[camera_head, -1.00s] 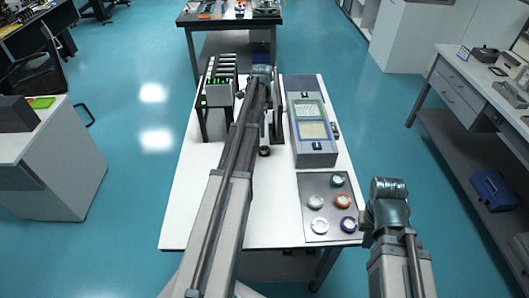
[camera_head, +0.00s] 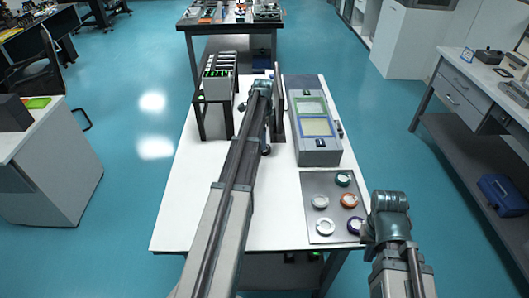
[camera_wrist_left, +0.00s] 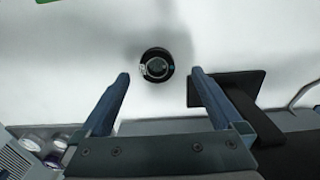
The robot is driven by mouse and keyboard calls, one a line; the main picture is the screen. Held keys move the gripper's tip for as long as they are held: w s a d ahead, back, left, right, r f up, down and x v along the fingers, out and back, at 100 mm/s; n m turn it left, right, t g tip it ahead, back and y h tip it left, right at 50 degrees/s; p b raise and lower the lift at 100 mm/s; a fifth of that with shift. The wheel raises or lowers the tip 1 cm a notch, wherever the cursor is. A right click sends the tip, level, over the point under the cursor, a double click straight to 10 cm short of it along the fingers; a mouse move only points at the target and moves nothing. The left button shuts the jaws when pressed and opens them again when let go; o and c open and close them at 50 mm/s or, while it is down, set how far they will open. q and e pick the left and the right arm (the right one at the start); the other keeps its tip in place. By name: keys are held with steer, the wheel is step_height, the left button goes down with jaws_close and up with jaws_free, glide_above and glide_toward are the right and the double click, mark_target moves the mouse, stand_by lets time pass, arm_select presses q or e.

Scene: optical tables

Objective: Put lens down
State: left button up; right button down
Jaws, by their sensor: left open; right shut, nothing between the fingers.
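A dark round lens-like piece (camera_wrist_left: 157,65) with a shiny centre rests on the white table top in the left wrist view. My left gripper (camera_wrist_left: 161,74) is open, with its two blue fingers apart on either side of this piece and not touching it. In the head view a small dark round thing (camera_head: 265,150) shows beside my left arm; I cannot tell if it is the same piece. My left gripper is mostly hidden there by its arm. My right gripper (camera_head: 367,232) is shut and empty near the right edge of the lens tray (camera_head: 312,186).
The tray holds several round lenses, among them an orange-rimmed one (camera_head: 348,200) and a green-rimmed one (camera_head: 343,180). A grey case (camera_head: 318,150) stands behind the tray. A black rack (camera_head: 214,90) is at the back left. The table's front left is clear.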

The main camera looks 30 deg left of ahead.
arm_select(q)
steer(key=f+b, duration=0.2)
steer(key=f, duration=0.1)
steer(key=f+b, duration=0.1)
steer(key=b, duration=0.1)
steer(key=shift+s+d+f, duration=0.1)
steer(key=shift+d+f, duration=0.2)
steer(key=shift+f, duration=0.05)
steer(key=shift+r, duration=0.1)
steer(key=shift+c, duration=0.3)
steer(key=c, duration=1.5)
steer(key=shift+r, duration=0.2)
step_height(320, 180, up, 18)
steer(key=p, duration=1.8)
steer(key=shift+f, duration=0.15)
